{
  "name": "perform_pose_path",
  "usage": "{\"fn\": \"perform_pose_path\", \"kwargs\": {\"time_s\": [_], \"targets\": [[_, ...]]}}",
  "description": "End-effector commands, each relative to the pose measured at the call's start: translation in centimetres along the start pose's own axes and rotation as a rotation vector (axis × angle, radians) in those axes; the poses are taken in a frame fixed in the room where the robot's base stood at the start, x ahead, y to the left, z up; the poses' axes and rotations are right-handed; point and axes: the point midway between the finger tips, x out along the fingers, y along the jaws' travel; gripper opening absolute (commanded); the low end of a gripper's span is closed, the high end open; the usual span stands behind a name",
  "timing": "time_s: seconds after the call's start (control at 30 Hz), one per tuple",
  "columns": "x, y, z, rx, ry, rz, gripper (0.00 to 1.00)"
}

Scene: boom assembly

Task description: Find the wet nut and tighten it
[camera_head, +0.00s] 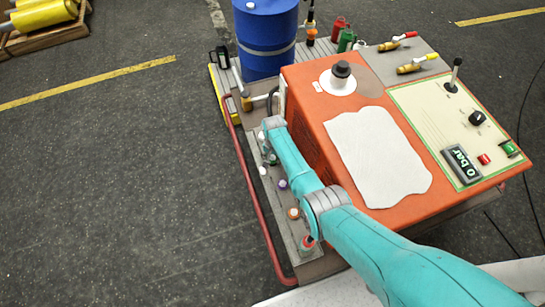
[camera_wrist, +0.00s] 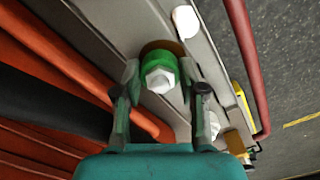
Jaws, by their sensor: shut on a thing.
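In the wrist view my gripper (camera_wrist: 160,73) has its two fingers on either side of a green fitting (camera_wrist: 158,57) with a pale hex nut (camera_wrist: 160,80). It is shut on this nut fitting; the exact contact is hard to see. I cannot tell whether the nut is wet. Another pale nut (camera_wrist: 214,124) shows just right of the right finger. In the head view my arm reaches down to the grey rail, where my gripper is largely hidden. A purple fitting (camera_head: 282,184), an orange fitting (camera_head: 293,213) and a red fitting (camera_head: 308,241) stand along the rail.
The orange machine housing (camera_head: 305,125) stands close to the right of the rail. A red guard pipe (camera_head: 245,175) runs along the left edge. A blue barrel (camera_head: 266,40) stands behind. The floor at left is open.

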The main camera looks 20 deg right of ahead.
Motion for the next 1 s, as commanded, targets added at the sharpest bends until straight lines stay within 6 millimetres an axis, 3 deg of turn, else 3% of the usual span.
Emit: {"fn": "perform_pose_path", "kwargs": {"time_s": [0.2, 0.23, 0.33, 0.73, 1.0], "targets": [[0.1, 0.1, 0.1, -0.001, -0.003, 0.001, 0.06], [0.1, 0.1, 0.1, -0.001, -0.003, 0.001, 0.43], [0.1, 0.1, 0.1, -0.001, -0.002, 0.001, 0.66], [-0.3, 0.0, 0.0, -0.002, 0.000, 0.000, 0.66], [-3.0, 0.0, 0.0, -0.002, 0.002, -0.001, 0.66]]}}
